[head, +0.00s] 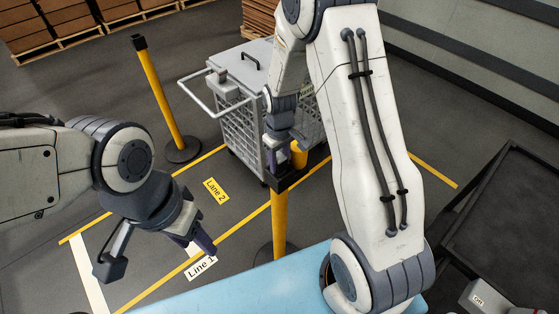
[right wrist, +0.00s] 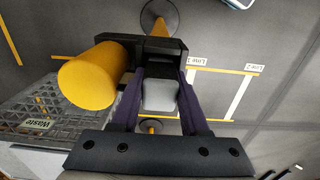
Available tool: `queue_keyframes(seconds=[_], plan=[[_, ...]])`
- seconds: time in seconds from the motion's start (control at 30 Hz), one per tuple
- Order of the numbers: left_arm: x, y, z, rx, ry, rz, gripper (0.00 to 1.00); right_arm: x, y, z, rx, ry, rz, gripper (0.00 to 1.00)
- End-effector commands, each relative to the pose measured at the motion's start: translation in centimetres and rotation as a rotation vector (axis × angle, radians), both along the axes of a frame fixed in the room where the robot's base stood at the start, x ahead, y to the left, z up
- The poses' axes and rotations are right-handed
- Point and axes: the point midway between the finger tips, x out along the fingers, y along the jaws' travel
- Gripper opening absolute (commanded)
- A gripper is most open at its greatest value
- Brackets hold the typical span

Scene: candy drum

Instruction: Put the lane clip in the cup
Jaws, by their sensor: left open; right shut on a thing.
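A yellow post (head: 279,222) with a black head (head: 287,178) stands on the floor beyond the blue surface. My right gripper (head: 277,157) is at this head, pointing down. In the right wrist view, its purple fingers (right wrist: 159,98) are shut on a small pale grey block, which I take to be the lane clip (right wrist: 159,97), right against the black head. A short yellow cylinder (right wrist: 90,78) sits beside the head, and it also shows in the head view (head: 299,156); I cannot tell whether it is the cup. My left gripper (head: 198,240) is open and empty, above the floor at left.
A grey mesh cart (head: 243,70) stands behind the black-headed post. Another yellow post (head: 160,95) stands further left. A light blue surface (head: 250,292) is in front and a dark table (head: 505,225) is at right. Yellow lines mark open floor.

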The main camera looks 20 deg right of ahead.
Motion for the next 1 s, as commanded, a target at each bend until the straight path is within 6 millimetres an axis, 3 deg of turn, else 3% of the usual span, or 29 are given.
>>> queue_keyframes(seconds=[0.03, 0.1, 0.53, 0.67, 1.0], plan=[[0.0, 0.0, -0.1, 0.0, 0.0, 0.0, 0.5, 0.0, 0.0, -0.1, 0.0, 0.0, 0.0, 0.52], [0.0, 0.0, -0.1, 0.0, 0.0, 0.0, 0.5, 0.0, 0.0, -0.1, 0.0, 0.0, 0.0, 0.75], [0.0, 0.0, -0.1, 0.0, 0.0, 0.0, 0.5, 0.1, 0.0, 0.7, 0.0, -0.004, 0.0, 0.75], [0.0, 0.0, -0.7, 0.0, 0.0, 0.0, 0.5, 0.2, 0.0, 2.7, 0.0, -0.008, 0.0, 0.75], [0.0, 0.0, -2.1, 0.0, 0.0, -0.001, 0.5, 0.1, 0.0, 9.8, 0.0, -0.006, 0.0, 0.75]])
